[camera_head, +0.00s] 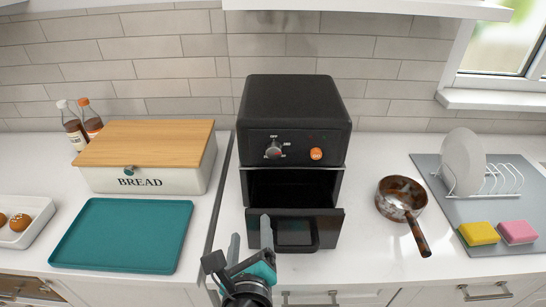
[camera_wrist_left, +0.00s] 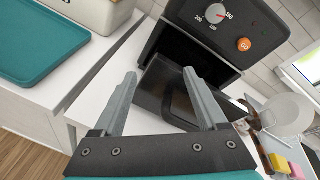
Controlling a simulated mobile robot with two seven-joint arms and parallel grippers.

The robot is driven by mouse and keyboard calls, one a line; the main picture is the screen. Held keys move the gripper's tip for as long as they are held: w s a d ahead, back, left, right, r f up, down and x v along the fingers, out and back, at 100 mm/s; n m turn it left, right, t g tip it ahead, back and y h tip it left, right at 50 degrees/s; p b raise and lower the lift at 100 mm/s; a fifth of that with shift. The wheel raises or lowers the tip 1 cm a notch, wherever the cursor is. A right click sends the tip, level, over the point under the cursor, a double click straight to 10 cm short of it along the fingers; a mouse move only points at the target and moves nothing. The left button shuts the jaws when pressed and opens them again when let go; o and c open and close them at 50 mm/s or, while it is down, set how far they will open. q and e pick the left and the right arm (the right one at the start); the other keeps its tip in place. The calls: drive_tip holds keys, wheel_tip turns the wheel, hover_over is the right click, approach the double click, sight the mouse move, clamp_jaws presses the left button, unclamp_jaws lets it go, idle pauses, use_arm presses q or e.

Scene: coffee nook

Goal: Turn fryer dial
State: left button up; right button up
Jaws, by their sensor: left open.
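The black fryer (camera_head: 293,128) stands on the white counter against the tiled wall. Its round silver dial (camera_head: 273,149) with a red mark is at the left of the front panel, and an orange button (camera_head: 316,154) is at the right. Both also show in the left wrist view, the dial (camera_wrist_left: 215,13) near the top. The fryer drawer (camera_head: 325,228) is pulled out. My left gripper (camera_head: 250,236) is open and empty in front of the drawer, below the dial and apart from it. In the left wrist view its two grey fingers (camera_wrist_left: 160,84) are spread. My right gripper is not in view.
A bread box (camera_head: 140,183) and a teal tray (camera_head: 122,235) are at the left, with two bottles (camera_head: 80,122) behind. A brown pan (camera_head: 401,197) is right of the fryer. A dish rack (camera_head: 490,182) with a plate and two sponges (camera_head: 497,232) stand at the right.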

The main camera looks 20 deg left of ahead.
use_arm(q)
drive_tip(key=d+r+m+t, duration=0.3)
drive_tip(key=r+m, duration=0.3)
drive_tip(key=m+h+p, duration=0.1)
approach(273, 155)
drive_tip(key=shift+t, duration=0.4)
drive_tip(key=x, duration=0.8)
drive_tip(key=shift+w+f, duration=0.2)
drive_tip(key=shift+f, duration=0.1)
clamp_jaws()
